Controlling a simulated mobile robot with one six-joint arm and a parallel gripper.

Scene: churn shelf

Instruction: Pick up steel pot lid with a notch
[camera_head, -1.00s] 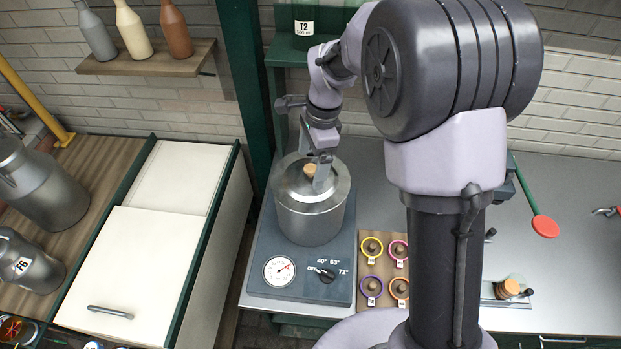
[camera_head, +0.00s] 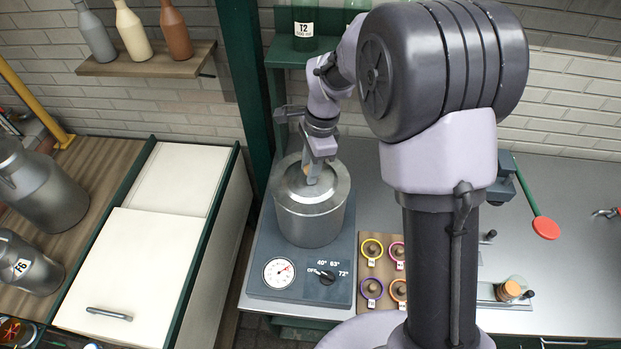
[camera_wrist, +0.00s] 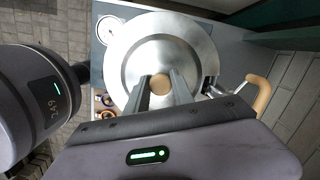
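The steel pot lid (camera_head: 293,184) lies on the steel pot (camera_head: 304,223) on the dark heating unit. It is round, with a wooden knob (camera_head: 307,171) at its centre. The lid also shows in the wrist view (camera_wrist: 135,64) with its knob (camera_wrist: 161,85). My gripper (camera_head: 312,179) is over the lid's centre, pointing down. In the wrist view, my gripper (camera_wrist: 159,78) is open, with a fingertip on each side of the knob. I cannot tell whether they touch it.
The heating unit has a dial (camera_head: 278,272) and a switch (camera_head: 327,277). A board with several coloured rings (camera_head: 372,249) lies to its right. A green post (camera_head: 244,75) stands behind left. A wood-gripped handle (camera_wrist: 262,92) sticks out beside the pot in the wrist view.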

